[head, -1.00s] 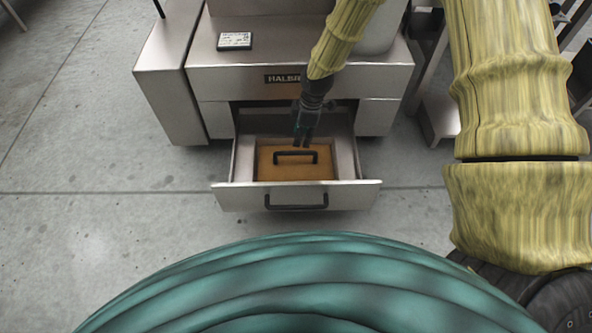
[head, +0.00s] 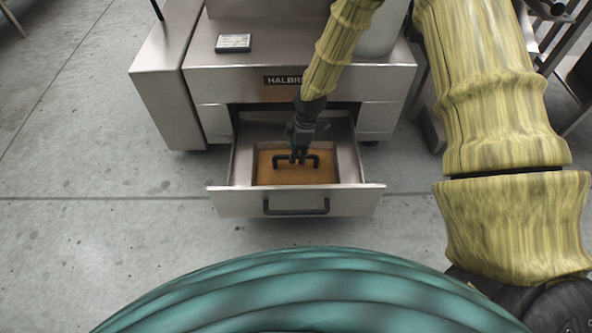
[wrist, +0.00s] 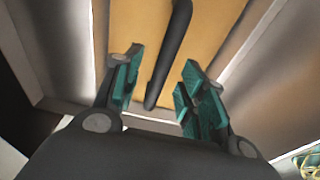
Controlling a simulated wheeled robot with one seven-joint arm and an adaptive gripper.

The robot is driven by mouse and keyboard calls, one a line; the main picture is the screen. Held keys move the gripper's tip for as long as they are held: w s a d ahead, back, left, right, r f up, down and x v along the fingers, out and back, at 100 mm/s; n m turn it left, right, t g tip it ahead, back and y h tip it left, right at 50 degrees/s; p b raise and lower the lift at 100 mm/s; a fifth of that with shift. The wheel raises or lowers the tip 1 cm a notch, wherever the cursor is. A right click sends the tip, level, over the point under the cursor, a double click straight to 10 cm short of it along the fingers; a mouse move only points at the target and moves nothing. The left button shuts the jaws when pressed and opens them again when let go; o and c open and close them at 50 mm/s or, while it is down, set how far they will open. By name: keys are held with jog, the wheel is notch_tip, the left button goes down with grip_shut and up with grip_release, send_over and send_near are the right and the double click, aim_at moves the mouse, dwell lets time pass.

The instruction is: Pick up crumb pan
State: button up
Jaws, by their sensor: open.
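The crumb pan (head: 298,175) is a shallow brown-orange tray with a black bar handle (head: 315,162) across it. It sits inside the pulled-out metal drawer (head: 296,203) of the machine. In the wrist view the pan's orange floor (wrist: 218,28) and handle (wrist: 168,60) show up close. In the wrist view my open gripper (wrist: 158,90) has one teal-padded finger on each side of the handle bar. I cannot tell whether either finger touches it.
Dark-framed metal furniture (head: 565,70) stands at right. The concrete floor (head: 90,240) at left is clear.

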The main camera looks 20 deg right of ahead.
jog(key=f, duration=0.1)
jog(key=f+b, duration=0.1)
jog(key=f, duration=0.1)
jog(key=shift+a+f, duration=0.15)
jog(key=shift+a, duration=0.2)
grip_shut()
